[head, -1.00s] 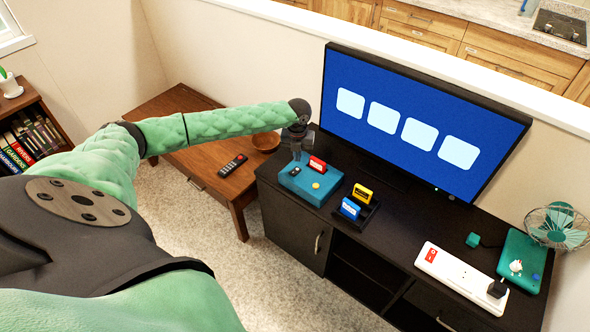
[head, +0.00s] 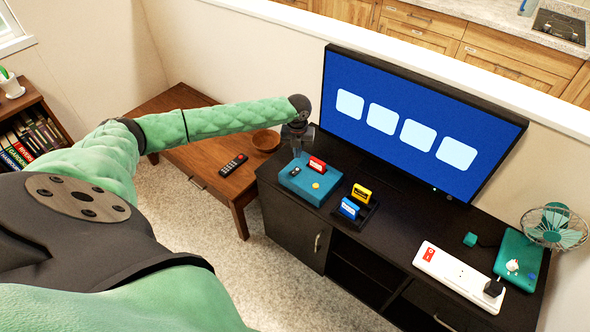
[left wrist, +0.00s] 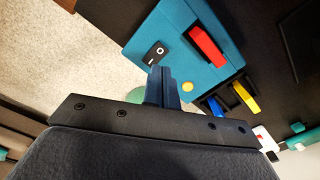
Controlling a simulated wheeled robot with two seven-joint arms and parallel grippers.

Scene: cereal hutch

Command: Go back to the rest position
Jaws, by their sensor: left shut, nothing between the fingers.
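My left gripper (head: 297,150) is over the back left part of the teal console (head: 308,188) on the black TV cabinet. Its fingers are shut with nothing between them, as the left wrist view (left wrist: 163,88) also shows. A red cartridge (head: 317,164) stands upright in the console, beside my fingers and apart from them in the wrist view (left wrist: 207,47). The console also has a black switch (left wrist: 156,52) and a yellow button (left wrist: 216,59). My right gripper is not in view.
A black holder (head: 369,214) with yellow (head: 361,193) and blue (head: 349,208) cartridges stands right of the console. The TV (head: 420,125) rises behind. A power strip (head: 460,277), a teal box (head: 517,259) and a fan (head: 556,228) are at right. A remote (head: 233,164) lies on the wooden table.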

